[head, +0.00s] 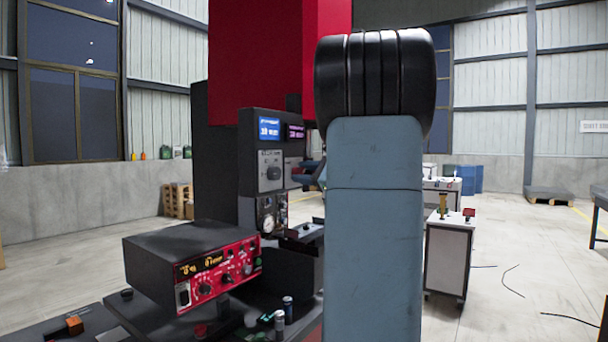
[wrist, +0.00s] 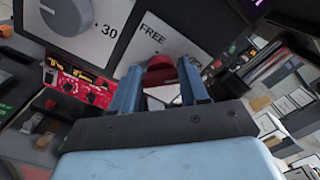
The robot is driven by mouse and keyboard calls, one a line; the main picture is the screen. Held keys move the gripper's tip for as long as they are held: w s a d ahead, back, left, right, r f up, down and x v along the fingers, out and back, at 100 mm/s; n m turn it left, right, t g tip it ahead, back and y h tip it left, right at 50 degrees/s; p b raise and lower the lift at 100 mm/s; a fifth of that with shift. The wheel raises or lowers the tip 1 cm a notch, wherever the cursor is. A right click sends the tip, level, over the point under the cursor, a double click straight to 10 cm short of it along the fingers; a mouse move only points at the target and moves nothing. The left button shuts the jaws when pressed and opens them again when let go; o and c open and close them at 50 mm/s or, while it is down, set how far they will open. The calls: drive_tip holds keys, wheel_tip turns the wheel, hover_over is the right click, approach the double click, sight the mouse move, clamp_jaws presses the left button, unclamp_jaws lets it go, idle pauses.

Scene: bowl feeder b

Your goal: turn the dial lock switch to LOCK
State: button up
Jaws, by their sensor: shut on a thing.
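The dial lock switch is a small red knob (wrist: 160,72) on a pale plate (wrist: 188,43) marked FREE, in the wrist view. My gripper (wrist: 160,86) has its two blue fingers on either side of the red knob and is shut on it. The FREE word stands above and left of the knob. No LOCK word is readable, and the fingers hide part of the plate. In the head view my gripper (head: 311,174) is at the right edge of the grey panel, and my arm hides most of it. The switch cannot be made out there.
A large grey dial (wrist: 66,14) with a 30 mark is left of the switch plate. The upright panel (head: 253,155) has a blue screen. A red-faced control box (head: 217,279) stands low in front, left of my arm. A white cart (head: 448,255) is at right.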

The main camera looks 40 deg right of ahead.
drive_tip(key=o, duration=0.8)
drive_tip(key=shift+f, duration=0.3)
drive_tip(key=shift+o, duration=1.3)
drive_tip(key=shift+r, duration=0.2)
drive_tip(key=v, duration=1.3)
drive_tip(key=shift+s+d, duration=0.15)
drive_tip(key=shift+s, duration=0.2)
